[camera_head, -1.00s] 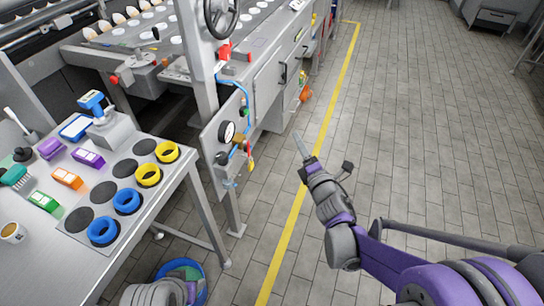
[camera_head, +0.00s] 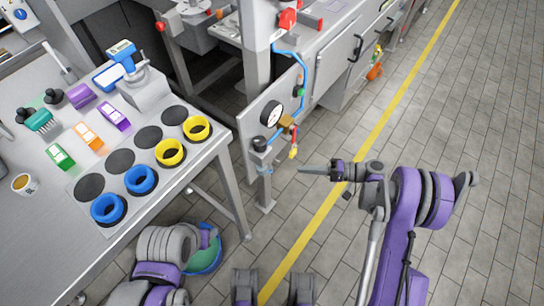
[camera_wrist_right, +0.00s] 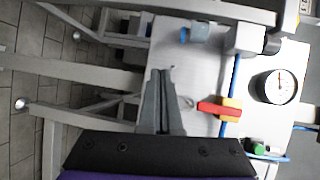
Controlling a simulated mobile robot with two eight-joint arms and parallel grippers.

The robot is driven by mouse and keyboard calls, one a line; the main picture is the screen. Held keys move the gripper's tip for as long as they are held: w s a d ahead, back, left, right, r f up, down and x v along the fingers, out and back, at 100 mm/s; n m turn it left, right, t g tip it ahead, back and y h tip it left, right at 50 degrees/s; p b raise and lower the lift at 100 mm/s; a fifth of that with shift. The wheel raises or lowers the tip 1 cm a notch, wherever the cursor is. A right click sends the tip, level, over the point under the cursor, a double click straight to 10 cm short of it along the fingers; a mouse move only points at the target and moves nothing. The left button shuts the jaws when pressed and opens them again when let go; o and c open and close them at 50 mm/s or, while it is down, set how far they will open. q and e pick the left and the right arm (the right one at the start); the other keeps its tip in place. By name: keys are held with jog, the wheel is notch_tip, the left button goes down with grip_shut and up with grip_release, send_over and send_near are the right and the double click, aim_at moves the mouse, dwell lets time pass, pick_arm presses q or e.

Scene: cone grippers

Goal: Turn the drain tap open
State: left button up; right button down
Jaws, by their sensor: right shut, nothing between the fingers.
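My right gripper (camera_head: 302,169) is shut and empty. Its thin fingers point left toward the grey panel's lower part, and also show in the right wrist view (camera_wrist_right: 162,78). The panel carries an air unit with a black cap (camera_head: 260,144) and a pale clear bowl (camera_wrist_right: 200,33). A small blue part (camera_wrist_right: 184,36), which looks like the drain tap, sits at the bowl's end, up and right of the fingertips in the wrist view. The fingertips look apart from it. My left arm shows at the lower left, but its fingers do not show.
A red lever (camera_wrist_right: 212,108) on a brass valve and a round gauge (camera_wrist_right: 276,86) share the panel, with a blue hose (camera_head: 303,70). The table (camera_head: 40,240) with blue and yellow rings stands left. The floor (camera_head: 480,120) at right is clear.

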pick_arm(q)
jog(key=shift+w+f+b, duration=0.2)
jog(key=shift+f+b, duration=0.1)
jog(key=shift+f, duration=0.1)
pick_arm(e)
jog(key=a+r+g+y, duration=0.1)
jog(key=a+r, duration=0.1)
jog(key=a, duration=0.7)
jog(key=shift+s+a+y, duration=0.15)
jog(key=shift+a+y, duration=0.25)
